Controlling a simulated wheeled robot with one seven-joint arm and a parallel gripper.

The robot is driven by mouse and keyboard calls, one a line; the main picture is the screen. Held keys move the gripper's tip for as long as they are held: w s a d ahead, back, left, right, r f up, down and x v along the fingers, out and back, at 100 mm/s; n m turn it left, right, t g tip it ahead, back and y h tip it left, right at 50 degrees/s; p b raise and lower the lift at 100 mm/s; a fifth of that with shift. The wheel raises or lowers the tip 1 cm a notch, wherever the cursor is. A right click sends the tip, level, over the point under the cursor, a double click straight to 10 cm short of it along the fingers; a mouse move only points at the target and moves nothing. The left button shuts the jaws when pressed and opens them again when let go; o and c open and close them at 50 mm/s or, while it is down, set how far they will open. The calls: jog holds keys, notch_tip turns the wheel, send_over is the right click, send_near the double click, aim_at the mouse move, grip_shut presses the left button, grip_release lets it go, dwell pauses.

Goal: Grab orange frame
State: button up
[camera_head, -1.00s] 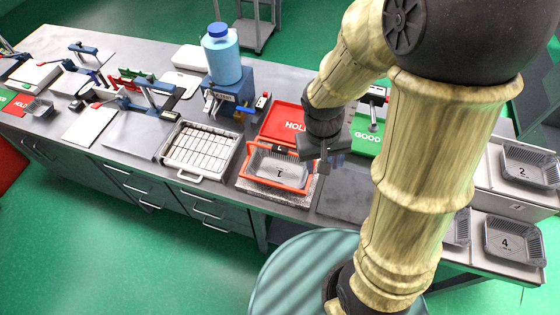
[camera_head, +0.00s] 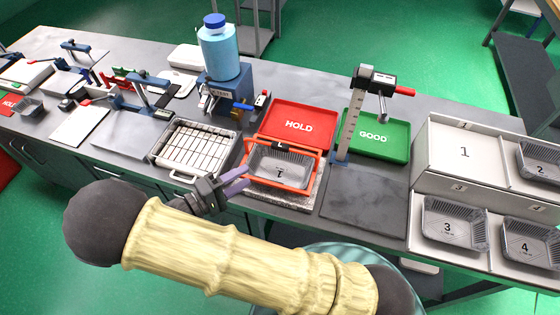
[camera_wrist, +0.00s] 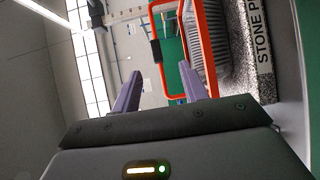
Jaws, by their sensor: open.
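The wrist view also shows the open fingers (camera_wrist: 160,88). I cannot tell whether a fingertip touches the frame.
A white grid rack (camera_head: 195,149) stands to the left, close to my gripper. A height gauge (camera_head: 352,115) and green GOOD tray (camera_head: 377,136) are to the right. Numbered bins with foil trays (camera_head: 455,222) fill the far right. A dark plate (camera_head: 363,197) is bare.

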aim_at(277, 149)
jog(key=shift+s+a+t, duration=0.15)
jog(key=shift+a+t, duration=0.45)
jog(key=shift+a, duration=0.1)
jog(key=p+x, duration=0.4)
jog(key=x, duration=0.8)
jog(key=shift+d+f, duration=0.15)
jog(key=p+x, duration=0.2)
jog(key=x, duration=0.1)
jog(key=p+x, duration=0.1)
jog(key=shift+w+d+r, duration=0.25)
jog(key=shift+w+r, duration=0.1)
jog(key=shift+w+d+f, duration=0.15)
jog(key=shift+w+d, duration=0.05)
